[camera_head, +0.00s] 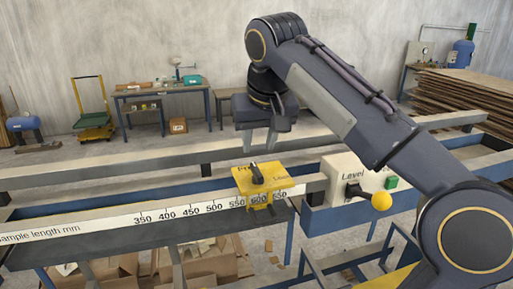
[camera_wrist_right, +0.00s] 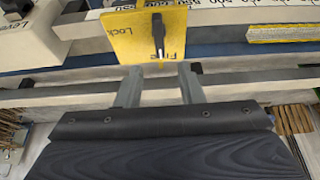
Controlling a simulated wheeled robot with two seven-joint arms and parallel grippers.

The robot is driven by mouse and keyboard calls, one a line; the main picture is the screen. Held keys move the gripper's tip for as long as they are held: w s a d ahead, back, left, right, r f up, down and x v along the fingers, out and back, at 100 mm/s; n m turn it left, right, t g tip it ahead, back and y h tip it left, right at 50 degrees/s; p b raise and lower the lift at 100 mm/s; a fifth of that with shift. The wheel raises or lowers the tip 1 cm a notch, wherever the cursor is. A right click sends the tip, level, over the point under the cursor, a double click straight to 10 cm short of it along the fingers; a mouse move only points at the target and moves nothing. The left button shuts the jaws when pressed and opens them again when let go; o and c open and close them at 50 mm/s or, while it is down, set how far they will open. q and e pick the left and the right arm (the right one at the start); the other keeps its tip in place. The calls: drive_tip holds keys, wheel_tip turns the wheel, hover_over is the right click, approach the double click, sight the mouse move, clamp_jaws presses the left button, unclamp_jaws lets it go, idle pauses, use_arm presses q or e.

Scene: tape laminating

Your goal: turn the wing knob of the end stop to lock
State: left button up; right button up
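The end stop is a yellow block (camera_head: 251,187) on the ruler rail, near the 550 and 600 marks. Its black wing knob (camera_head: 256,172) stands on top. In the right wrist view the yellow plate (camera_wrist_right: 117,31) carries the words "Free" and "Lock", and the knob (camera_wrist_right: 158,35) runs top to bottom between them, its lower end close to "Free". My right gripper (camera_head: 259,142) hangs just above and behind the knob, fingers apart and empty. Its two fingers (camera_wrist_right: 160,86) show below the plate in the wrist view, not touching the knob. My left gripper is not in view.
A pale lever box (camera_head: 342,168) with a yellow ball handle (camera_head: 381,201) and green button (camera_head: 391,182) stands right of the end stop. The ruler rail (camera_head: 110,223) runs left, clear. Cardboard (camera_head: 205,262) lies below. My right arm covers the right side.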

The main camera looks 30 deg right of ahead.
sight(255, 166)
drive_tip(key=x, duration=0.7)
drive_tip(key=shift+c, duration=0.4)
clamp_jaws()
